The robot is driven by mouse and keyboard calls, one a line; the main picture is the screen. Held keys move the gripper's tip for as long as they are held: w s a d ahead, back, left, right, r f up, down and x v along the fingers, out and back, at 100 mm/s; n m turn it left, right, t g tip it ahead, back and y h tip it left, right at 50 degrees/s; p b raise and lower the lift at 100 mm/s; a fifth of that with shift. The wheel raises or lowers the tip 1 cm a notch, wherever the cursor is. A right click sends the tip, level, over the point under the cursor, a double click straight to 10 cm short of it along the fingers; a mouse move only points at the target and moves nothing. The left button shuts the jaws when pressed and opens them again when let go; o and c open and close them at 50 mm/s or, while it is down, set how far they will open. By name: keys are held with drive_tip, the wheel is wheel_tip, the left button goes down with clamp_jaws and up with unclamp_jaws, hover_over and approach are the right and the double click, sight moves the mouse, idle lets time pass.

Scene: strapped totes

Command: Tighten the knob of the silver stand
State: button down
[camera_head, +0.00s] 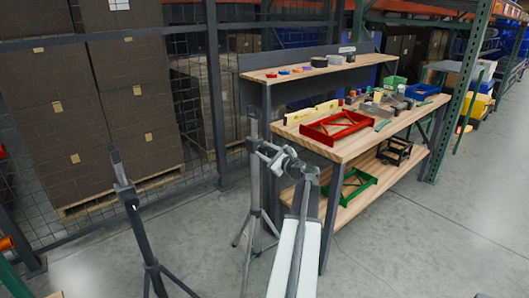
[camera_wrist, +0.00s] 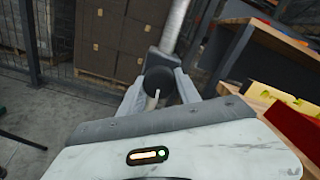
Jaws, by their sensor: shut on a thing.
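The silver stand (camera_head: 254,185) is upright on its tripod legs, left of the workbench. In the wrist view its pale pole (camera_wrist: 176,25) rises from a dark grey collar (camera_wrist: 159,60). The dark round knob (camera_wrist: 160,80) sticks out from the collar towards the camera. My gripper (camera_head: 265,147) reaches the stand's upper part. In the wrist view my gripper (camera_wrist: 157,88) has one finger on each side of the knob and is shut on it. The knob is too small to make out in the head view.
A black stand (camera_head: 136,215) is on the floor to the left. The wooden workbench (camera_head: 350,148) is close on the right, with a red tray (camera_head: 336,127) and several tools. Wire fencing and stacked boxes (camera_head: 130,110) are behind.

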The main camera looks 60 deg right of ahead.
drive_tip(key=c, duration=0.9)
unclamp_jaws()
drive_tip(key=shift+o, duration=0.2)
drive_tip(key=v, duration=0.7)
drive_tip(key=shift+s+a, duration=0.15)
drive_tip(key=shift+s, duration=0.2)
